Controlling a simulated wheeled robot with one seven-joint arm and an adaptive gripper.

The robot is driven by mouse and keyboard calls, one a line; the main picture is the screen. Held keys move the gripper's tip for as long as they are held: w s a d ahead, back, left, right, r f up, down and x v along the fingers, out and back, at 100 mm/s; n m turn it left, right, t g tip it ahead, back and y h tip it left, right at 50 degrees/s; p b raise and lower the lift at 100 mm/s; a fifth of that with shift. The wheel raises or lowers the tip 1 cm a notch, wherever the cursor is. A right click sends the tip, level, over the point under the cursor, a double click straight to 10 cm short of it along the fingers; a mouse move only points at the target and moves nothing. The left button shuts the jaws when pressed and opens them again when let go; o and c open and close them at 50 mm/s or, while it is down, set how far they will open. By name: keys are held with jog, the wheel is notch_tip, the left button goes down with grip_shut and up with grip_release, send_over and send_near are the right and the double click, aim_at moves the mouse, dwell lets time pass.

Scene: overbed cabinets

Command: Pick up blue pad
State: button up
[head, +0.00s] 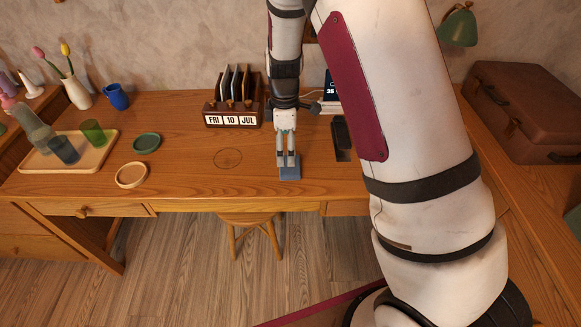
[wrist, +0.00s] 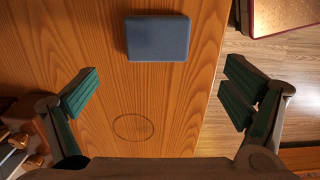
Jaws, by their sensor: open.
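The blue pad (wrist: 157,38) is a small, flat, dark blue block with rounded corners, lying on the wooden desk (head: 190,180). In the head view the pad (head: 290,173) lies near the desk's front edge, partly hidden by my gripper (head: 287,160). In the wrist view my gripper (wrist: 160,95) is open and empty, its two green-padded fingers wide apart. The pad lies beyond the fingertips, toward the top of that view, not between them. The gripper appears to point down over the desk near the pad; its exact height is hard to tell.
A round mark (head: 228,158) lies on bare desk left of the pad. A calendar organizer (head: 233,100) stands behind. A dark tray (head: 341,138) is right. A stool (head: 250,222) stands below.

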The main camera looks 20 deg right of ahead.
aim_at(286, 173)
jog(key=f, duration=0.5)
jog(key=d+f, duration=0.1)
jog(key=f, duration=0.1)
jog(key=shift+f, duration=0.2)
jog(key=c, duration=1.1)
